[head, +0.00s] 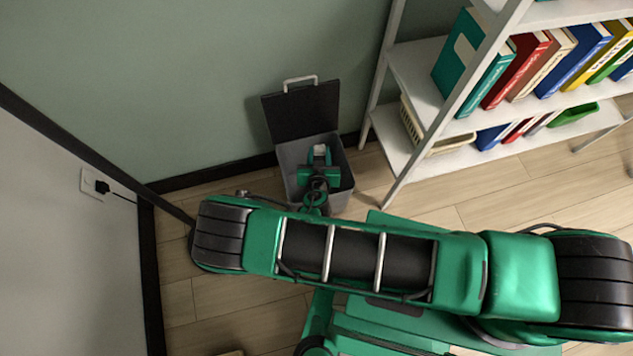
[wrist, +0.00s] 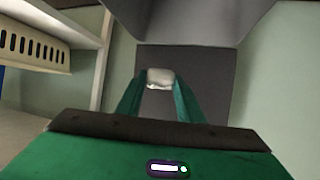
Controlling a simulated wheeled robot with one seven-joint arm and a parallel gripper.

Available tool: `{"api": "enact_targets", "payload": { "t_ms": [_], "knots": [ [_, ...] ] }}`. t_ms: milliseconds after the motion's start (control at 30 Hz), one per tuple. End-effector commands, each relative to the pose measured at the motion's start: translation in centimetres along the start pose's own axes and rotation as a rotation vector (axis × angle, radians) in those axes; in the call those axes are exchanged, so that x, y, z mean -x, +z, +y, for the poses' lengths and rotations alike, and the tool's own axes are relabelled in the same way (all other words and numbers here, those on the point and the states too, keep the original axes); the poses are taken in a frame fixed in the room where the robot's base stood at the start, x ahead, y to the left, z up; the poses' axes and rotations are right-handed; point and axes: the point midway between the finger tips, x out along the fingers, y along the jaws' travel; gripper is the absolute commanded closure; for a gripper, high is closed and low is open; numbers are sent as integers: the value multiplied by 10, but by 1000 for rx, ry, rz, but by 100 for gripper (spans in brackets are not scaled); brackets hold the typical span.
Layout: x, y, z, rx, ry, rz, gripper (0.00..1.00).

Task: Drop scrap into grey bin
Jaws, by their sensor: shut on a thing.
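The grey bin (head: 345,183) stands on the floor by the green wall, with its dark lid (head: 301,112) swung up against the wall. My gripper (head: 320,152) is over the bin's opening, at or just inside the rim as seen from the head. It is shut on a small whitish piece of scrap (wrist: 160,78), which shows between the fingertips in the wrist view. The scrap also shows as a pale spot in the head view (head: 320,149). The bin's inside is mostly hidden by my gripper and arm.
A white shelf unit (head: 411,165) with coloured books and a cream basket (head: 411,122) stands close to the right of the bin. A wall corner and a socket with a plug (head: 101,187) are at the left. Bare wooden floor (head: 185,300) shows at the lower left.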

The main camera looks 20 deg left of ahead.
Motion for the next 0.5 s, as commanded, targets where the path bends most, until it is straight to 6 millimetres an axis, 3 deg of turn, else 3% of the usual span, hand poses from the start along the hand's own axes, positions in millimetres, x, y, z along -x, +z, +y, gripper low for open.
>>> {"api": "enact_targets", "payload": {
  "t_ms": [500],
  "knots": [
    [-23,43,-2,1,-3,0,100]
  ]
}}
